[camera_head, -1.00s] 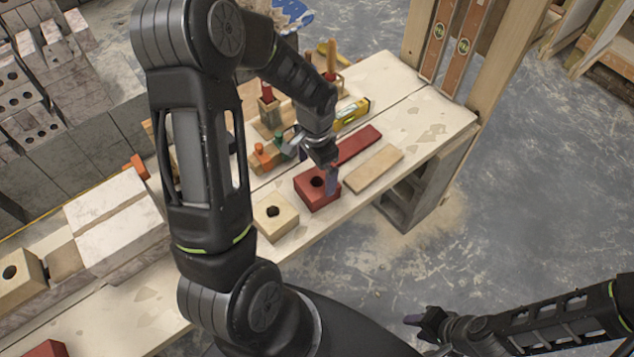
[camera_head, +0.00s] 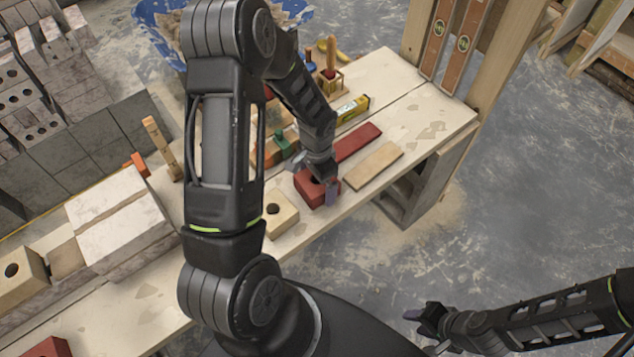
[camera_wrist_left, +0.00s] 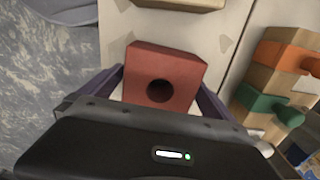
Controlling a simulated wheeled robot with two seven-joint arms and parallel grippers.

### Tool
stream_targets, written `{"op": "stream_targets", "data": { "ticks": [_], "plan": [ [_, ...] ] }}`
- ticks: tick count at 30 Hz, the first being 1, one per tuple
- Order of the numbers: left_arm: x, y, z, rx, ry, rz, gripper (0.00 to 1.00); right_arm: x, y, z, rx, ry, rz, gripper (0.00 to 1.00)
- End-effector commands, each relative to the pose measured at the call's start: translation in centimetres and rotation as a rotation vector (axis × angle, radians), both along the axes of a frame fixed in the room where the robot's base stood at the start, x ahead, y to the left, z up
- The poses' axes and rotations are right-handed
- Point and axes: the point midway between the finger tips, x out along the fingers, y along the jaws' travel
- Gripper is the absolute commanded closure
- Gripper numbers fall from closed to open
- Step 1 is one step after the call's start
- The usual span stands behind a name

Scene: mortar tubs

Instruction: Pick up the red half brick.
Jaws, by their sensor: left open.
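The red half brick (camera_head: 311,191) is a red block with a round hole, resting on the pale plank bench. In the left wrist view the red half brick (camera_wrist_left: 165,68) lies between the two purple fingers. My left gripper (camera_head: 320,184) is open, pointing down at the brick, with one finger on its right side in the head view; its other finger is hidden there. In the left wrist view my left gripper (camera_wrist_left: 161,82) has a finger on each side of the brick. My right gripper (camera_head: 427,326) is at the lower right, over the floor, away from the bench.
A cream block with a hole (camera_head: 279,213) stands just left of the red brick. A long red piece (camera_head: 357,142) and a tan board (camera_head: 373,166) lie to its right. Clamps with green and orange parts (camera_head: 283,146), a yellow level (camera_head: 352,109) and a tool holder (camera_head: 329,82) stand behind.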

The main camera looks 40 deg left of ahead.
Motion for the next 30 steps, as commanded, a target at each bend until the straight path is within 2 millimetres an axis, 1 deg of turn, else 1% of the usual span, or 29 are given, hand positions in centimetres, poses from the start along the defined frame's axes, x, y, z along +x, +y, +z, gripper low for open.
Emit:
{"op": "stream_targets", "data": {
  "ticks": [1, 4, 21, 30],
  "plan": [
    [-0.06, -0.01, -0.52, 0.000, 0.002, 0.000, 0.00, -0.01, 0.00, 0.05, 0.000, 0.000, 0.000, 0.64],
    [0.03, 0.01, -0.91, 0.000, -0.001, 0.002, 0.00, -0.01, 0.00, 0.05, 0.000, 0.000, 0.000, 0.64],
    [0.01, 0.00, -0.88, 0.000, -0.001, 0.001, 0.01, -0.01, 0.00, 0.03, 0.000, 0.000, 0.000, 0.64],
    [0.02, -0.01, -0.88, 0.000, -0.001, 0.001, 0.25, -0.01, 0.00, 0.03, 0.000, 0.000, 0.000, 0.64]
  ]
}}
